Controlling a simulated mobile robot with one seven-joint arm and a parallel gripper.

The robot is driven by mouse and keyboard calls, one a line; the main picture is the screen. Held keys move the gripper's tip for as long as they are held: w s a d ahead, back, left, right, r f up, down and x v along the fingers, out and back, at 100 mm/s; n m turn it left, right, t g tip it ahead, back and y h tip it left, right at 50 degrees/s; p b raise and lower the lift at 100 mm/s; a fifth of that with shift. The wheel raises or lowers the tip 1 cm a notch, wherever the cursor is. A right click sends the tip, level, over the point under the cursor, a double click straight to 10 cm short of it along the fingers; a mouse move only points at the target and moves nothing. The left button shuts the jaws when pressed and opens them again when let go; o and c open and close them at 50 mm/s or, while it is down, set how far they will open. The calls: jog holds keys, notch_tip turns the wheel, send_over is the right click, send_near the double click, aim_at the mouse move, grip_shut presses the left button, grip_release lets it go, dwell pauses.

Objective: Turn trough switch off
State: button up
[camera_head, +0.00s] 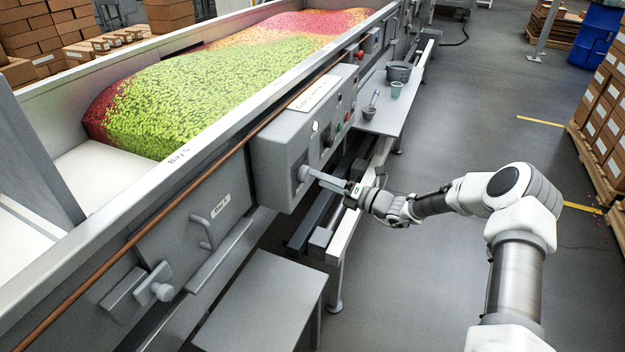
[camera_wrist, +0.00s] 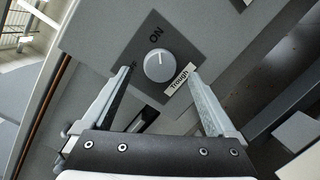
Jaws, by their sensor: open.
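The trough switch (camera_wrist: 158,66) is a round light-grey knob on a dark square plate, with "ON" printed above it and a "Trough" label (camera_wrist: 179,79) beside it. Its pointer line points up, roughly toward "ON". My gripper (camera_wrist: 161,78) is open, with one finger on each side of the knob and a gap to it on both sides; contact is not visible. In the head view my gripper (camera_head: 323,180) reaches to the front of the grey control box (camera_head: 280,145), and the knob there is partly hidden by the fingers.
The trough (camera_head: 190,140) holds green, orange and red candy behind the box. Red and green buttons sit further along the box. A shelf (camera_head: 385,110) with cups and a pot (camera_head: 398,72) is beyond it. A grey table (camera_head: 262,300) stands below.

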aim_at(305, 174)
jog(key=shift+x, duration=1.9)
jog(key=c, duration=1.4)
